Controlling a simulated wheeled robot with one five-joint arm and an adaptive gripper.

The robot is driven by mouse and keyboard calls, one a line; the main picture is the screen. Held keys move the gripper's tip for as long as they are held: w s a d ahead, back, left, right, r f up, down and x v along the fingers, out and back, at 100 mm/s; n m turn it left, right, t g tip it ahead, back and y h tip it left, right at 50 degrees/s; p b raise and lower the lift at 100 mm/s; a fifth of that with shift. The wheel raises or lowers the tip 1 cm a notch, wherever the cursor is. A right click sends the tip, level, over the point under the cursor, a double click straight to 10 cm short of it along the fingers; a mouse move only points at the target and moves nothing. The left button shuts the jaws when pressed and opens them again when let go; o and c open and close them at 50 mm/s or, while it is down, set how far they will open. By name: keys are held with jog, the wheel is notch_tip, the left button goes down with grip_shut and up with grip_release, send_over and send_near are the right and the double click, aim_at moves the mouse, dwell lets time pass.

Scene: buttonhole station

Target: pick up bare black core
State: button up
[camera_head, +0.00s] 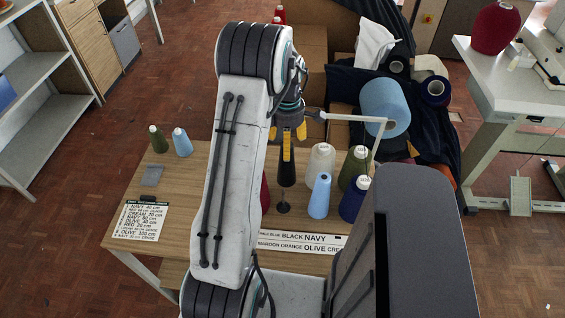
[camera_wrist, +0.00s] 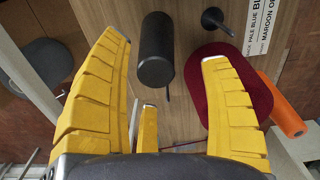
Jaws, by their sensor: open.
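The bare black core (camera_head: 287,173) shows in the head view as a dark upright shape just below my gripper (camera_head: 287,142), partly hidden by its yellow fingers. In the wrist view the core (camera_wrist: 155,50) is a plain black cylinder with no yarn, seen beyond the gap between my yellow fingers (camera_wrist: 166,55). It lies nearer the left finger, with wood showing on both sides. My gripper is open and empty. I see no clear contact between the fingers and the core.
A small black peg with a round base (camera_wrist: 215,18), a maroon cone (camera_wrist: 235,90) and an orange tube (camera_wrist: 283,118) are close by. Pale blue (camera_head: 319,196), cream (camera_head: 320,163) and navy cones (camera_head: 352,200) stand right. The table's (camera_head: 205,205) left middle is mostly clear.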

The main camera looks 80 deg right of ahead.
aim_at(287, 163)
jog(key=shift+d+f+p, duration=0.15)
jog(key=shift+f+p, duration=0.25)
jog(key=shift+f, duration=1)
jog(key=shift+d+f+p, duration=0.1)
jog(key=shift+f+p, duration=0.25)
jog(key=shift+f, duration=1.05)
jog(key=c, duration=1.1)
